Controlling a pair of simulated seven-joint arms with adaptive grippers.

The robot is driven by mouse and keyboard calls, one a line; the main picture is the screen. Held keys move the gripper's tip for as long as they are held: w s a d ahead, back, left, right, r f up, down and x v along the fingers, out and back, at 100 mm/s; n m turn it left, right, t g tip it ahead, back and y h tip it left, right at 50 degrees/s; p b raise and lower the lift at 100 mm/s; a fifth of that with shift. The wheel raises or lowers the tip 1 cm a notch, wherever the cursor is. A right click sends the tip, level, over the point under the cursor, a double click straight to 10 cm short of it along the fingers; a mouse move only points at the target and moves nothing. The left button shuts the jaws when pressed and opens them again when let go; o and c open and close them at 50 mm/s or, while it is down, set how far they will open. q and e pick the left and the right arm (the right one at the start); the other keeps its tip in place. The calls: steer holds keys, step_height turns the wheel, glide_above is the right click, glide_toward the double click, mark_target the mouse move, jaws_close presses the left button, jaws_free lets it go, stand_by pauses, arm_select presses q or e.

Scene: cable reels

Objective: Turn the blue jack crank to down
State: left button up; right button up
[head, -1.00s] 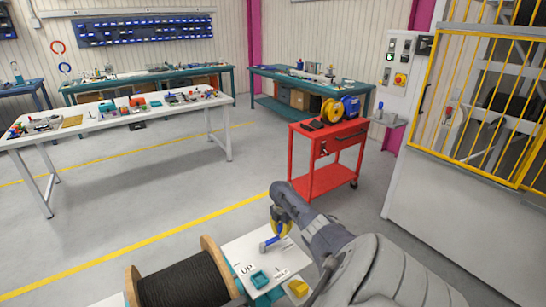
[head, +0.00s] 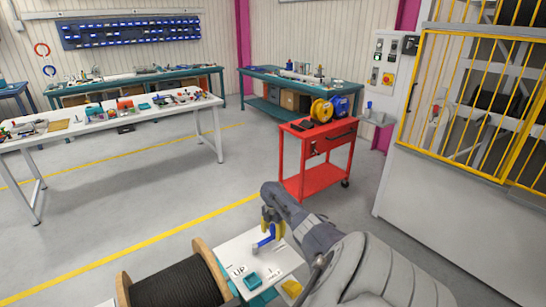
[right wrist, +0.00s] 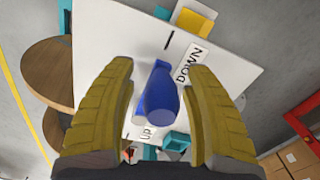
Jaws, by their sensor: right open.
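The blue jack crank (head: 265,238) stands on a white panel (head: 290,262) beside the cable reel in the head view. The panel carries the labels UP and DOWN. In the right wrist view the crank (right wrist: 158,98) lies between the two yellow fingers, with a gap on each side, and its thick end is toward the UP label (right wrist: 147,132). The DOWN label (right wrist: 192,64) is at its upper right. My right gripper (head: 272,228) is open at the crank, pointing down; it also shows in the right wrist view (right wrist: 163,95). My left gripper is not in view.
The cable reel (head: 176,285) with black cable and wooden flanges stands left of the panel. Teal blocks (head: 254,281) and a yellow block (head: 291,288) are at the panel's near edge. A red cart (head: 318,155) stands beyond, with clear floor around it.

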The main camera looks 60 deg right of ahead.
step_height(320, 180, up, 12)
stand_by(0.6)
stand_by(0.4)
